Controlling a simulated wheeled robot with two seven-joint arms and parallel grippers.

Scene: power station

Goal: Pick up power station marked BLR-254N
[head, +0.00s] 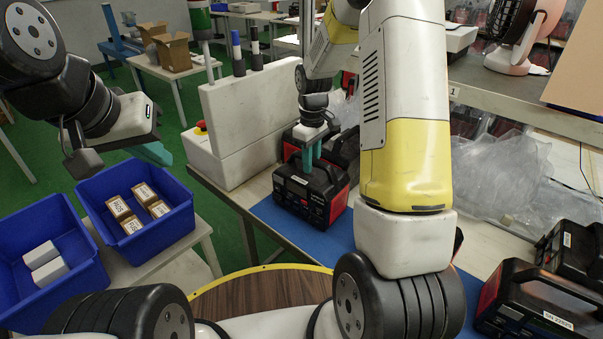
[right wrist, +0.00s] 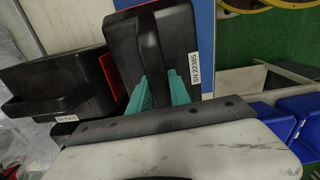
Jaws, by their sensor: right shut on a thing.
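A black and red power station (head: 322,198) stands on the blue mat of the workbench in the head view. My right gripper (head: 311,160) points down at its top, and its teal fingers are shut on the handle. In the right wrist view the teal fingers (right wrist: 163,92) lie on both sides of the handle of the power station (right wrist: 178,45). Its white label seems to read SN 22385; I cannot read BLR-254N anywhere. My left gripper (head: 150,152) hangs empty above the blue bins; its finger gap is unclear.
Another power station (head: 345,146) stands close behind the held one, beside it in the wrist view (right wrist: 60,88). More stand at the right (head: 540,305). A white block stand (head: 245,120) is left of the mat. Blue bins (head: 140,235) hold small boxes. Clear plastic bags (head: 500,175) lie behind.

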